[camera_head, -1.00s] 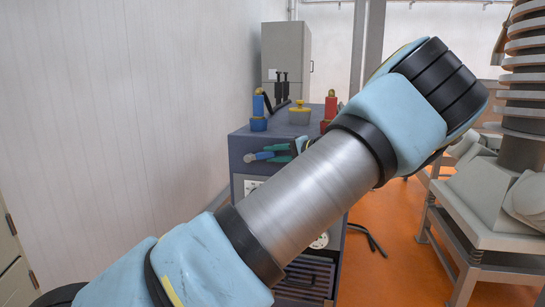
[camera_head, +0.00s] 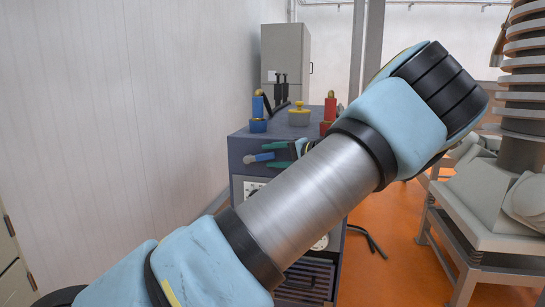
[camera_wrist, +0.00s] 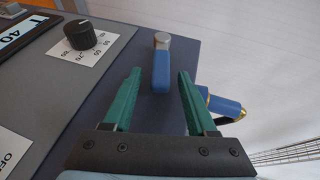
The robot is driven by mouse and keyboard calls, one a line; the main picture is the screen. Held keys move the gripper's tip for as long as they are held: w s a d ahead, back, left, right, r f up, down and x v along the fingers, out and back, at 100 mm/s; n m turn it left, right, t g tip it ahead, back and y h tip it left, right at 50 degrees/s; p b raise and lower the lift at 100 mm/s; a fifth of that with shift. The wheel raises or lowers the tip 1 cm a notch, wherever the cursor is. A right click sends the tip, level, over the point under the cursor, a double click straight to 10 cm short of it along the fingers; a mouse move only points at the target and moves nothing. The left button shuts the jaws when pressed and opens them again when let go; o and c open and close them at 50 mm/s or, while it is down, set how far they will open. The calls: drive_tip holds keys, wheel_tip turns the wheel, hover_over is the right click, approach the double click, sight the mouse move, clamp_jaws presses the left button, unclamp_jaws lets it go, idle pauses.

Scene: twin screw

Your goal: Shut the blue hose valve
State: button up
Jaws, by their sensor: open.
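The blue hose valve's lever (camera_wrist: 161,70) has a blue grip and a grey metal end. In the wrist view it lies between the tips of my green fingers, with a gap on each side. My gripper (camera_wrist: 160,76) is open and holds nothing. In the head view the lever (camera_head: 262,157) sticks out left from the front of the dark blue machine. My green fingertips (camera_head: 274,155) are at its right end, and my forearm hides much of the machine there. A blue and yellow hose fitting (camera_wrist: 222,106) shows beyond my right finger.
The machine's top (camera_head: 240,135) carries a blue fitting (camera_head: 258,113), a red fitting (camera_head: 329,112) and a yellow-lidded cap (camera_head: 299,114). A black dial (camera_wrist: 81,34) is on the panel left of my fingers. A white wall (camera_head: 110,110) stands left; a grey cabinet (camera_head: 285,55) stands behind.

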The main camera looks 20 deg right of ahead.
drive_tip(key=b+v, duration=0.1)
drive_tip(key=v, duration=0.9)
drive_tip(key=shift+s+d, duration=0.25)
drive_tip(key=shift+d, duration=0.05)
drive_tip(key=shift+r, duration=0.15)
